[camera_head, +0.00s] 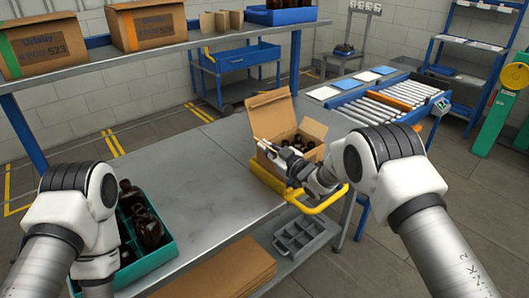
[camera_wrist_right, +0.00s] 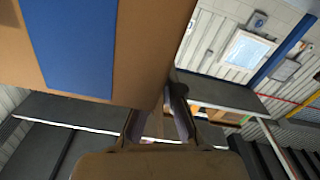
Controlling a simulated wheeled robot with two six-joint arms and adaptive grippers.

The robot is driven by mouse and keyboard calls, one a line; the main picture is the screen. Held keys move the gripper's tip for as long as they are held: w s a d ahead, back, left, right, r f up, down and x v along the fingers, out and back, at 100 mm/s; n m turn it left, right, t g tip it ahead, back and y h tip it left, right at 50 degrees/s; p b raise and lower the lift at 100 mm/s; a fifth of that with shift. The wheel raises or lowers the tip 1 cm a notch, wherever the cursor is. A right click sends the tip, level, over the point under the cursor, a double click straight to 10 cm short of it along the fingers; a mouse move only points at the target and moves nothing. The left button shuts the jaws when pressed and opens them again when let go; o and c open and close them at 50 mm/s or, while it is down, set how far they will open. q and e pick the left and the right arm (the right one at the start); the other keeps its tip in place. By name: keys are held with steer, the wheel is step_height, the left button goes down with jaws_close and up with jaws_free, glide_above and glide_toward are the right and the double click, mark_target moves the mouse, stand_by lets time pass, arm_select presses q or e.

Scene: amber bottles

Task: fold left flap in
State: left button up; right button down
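An open cardboard box (camera_head: 272,161) stands near the right end of the grey table. Several dark amber bottles (camera_head: 299,143) show inside it. A tall flap (camera_head: 270,113) stands up at its far left, and another flap (camera_head: 313,127) shows at the right. My right gripper (camera_head: 264,150) is at the near left side of the box and hides part of that side. In the right wrist view, a cardboard panel with a blue stripe (camera_wrist_right: 72,45) fills the upper left. The gripper's fingers (camera_wrist_right: 158,112) are apart there; contact with a flap is unclear. My left gripper is out of view.
A teal crate (camera_head: 160,259) with dark bottles stands at the left of the table (camera_head: 205,170). A yellow bar (camera_head: 318,207) runs by the box's near side. Labelled cartons (camera_head: 148,25) sit on the shelf above. The middle of the table is clear.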

steer(key=shift+w+d+m, duration=0.15)
steer(key=shift+d+m, duration=0.1)
steer(key=shift+m, duration=0.75)
steer(key=c, duration=1.3)
jaws_free()
steer(key=shift+c, duration=0.2)
steer(key=shift+d, duration=0.1)
steer(key=v, duration=1.1)
steer(key=shift+s+d, duration=0.2)
steer(key=shift+s, duration=0.15)
